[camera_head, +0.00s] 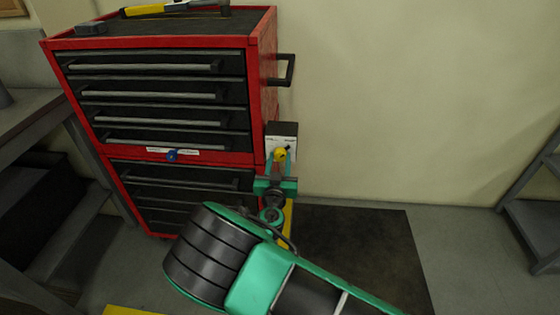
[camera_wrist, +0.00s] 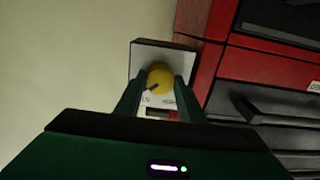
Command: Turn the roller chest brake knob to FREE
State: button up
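A yellow round knob (camera_head: 280,154) sits on a white plate (camera_head: 283,141) on a dark box at the right side of the red roller chest (camera_head: 262,110). In the wrist view the yellow knob (camera_wrist: 161,77) has a dark pointer aimed to the lower left; the small plate lettering is unreadable. My gripper (camera_head: 277,168) is at this knob, its fingers (camera_wrist: 158,88) on either side of it. The fingers are apart, with a thin gap at the left; contact is not clear. A blue knob (camera_head: 172,155) with a white label strip is on the chest's front.
A black side handle (camera_head: 284,70) juts from the chest above the box. A yellow-handled tool (camera_head: 160,8) lies on the chest top. A workbench (camera_head: 30,110) is at the left, a grey rack (camera_head: 535,210) at the right. A dark mat (camera_head: 355,240) covers the floor; the wall behind is bare.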

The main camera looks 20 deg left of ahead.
jog(key=shift+n, duration=0.4)
jog(key=n, duration=1.2)
jog(key=shift+a+n, duration=0.1)
jog(key=shift+n, duration=0.3)
jog(key=n, duration=0.4)
jog(key=shift+s+f, duration=0.1)
jog(key=shift+a+n, duration=0.1)
jog(key=shift+n, duration=0.2)
jog(key=o, duration=1)
jog(key=shift+o, duration=0.2)
